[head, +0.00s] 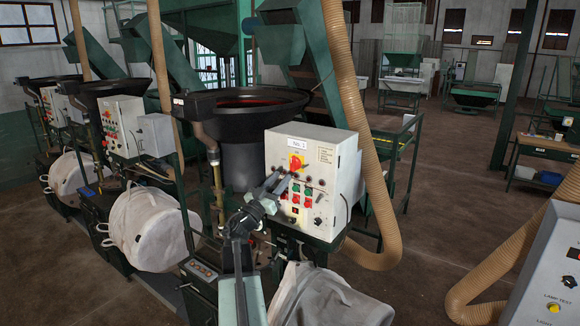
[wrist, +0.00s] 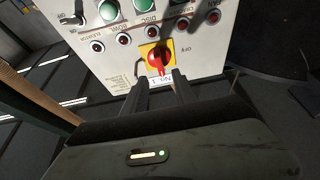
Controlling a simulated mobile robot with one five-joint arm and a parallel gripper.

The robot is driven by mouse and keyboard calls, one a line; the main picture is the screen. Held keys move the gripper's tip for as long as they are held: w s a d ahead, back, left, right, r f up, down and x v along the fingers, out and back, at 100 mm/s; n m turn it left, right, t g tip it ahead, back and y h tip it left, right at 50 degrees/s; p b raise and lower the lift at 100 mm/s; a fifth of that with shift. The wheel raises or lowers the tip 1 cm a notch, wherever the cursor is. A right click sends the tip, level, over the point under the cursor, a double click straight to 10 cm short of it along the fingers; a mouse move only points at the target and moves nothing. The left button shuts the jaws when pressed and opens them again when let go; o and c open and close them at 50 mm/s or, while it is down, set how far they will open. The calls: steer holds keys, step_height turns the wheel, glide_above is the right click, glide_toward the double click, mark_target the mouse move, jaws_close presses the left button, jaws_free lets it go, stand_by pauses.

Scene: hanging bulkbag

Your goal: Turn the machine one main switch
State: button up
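The main switch (head: 296,163) is a red rotary knob on a yellow square plate. It is high on the front of the white control box (head: 326,162), under a label that seems to read "No. 1". In the wrist view the switch (wrist: 159,58) shows upside down, straight ahead of my fingers. Its red handle points down in that picture, towards the white label. My gripper (head: 284,178) is just in front of the box, below the switch. In the wrist view its fingers (wrist: 160,80) are apart, with a gap in line with the handle. I cannot tell whether they touch it.
Green and red buttons (head: 302,194) and small lamps sit below the switch. A black bowl feeder (head: 245,104) stands behind the box, a tan hose (head: 375,190) to its right. White bulk bags (head: 150,226) hang left.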

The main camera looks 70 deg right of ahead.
mark_target(291, 165)
steer(key=p+x, duration=0.2)
steer(key=x, duration=0.4)
steer(key=shift+d+r, duration=0.1)
steer(key=shift+d, duration=0.2)
jaws_close()
steer(key=shift+a, duration=0.1)
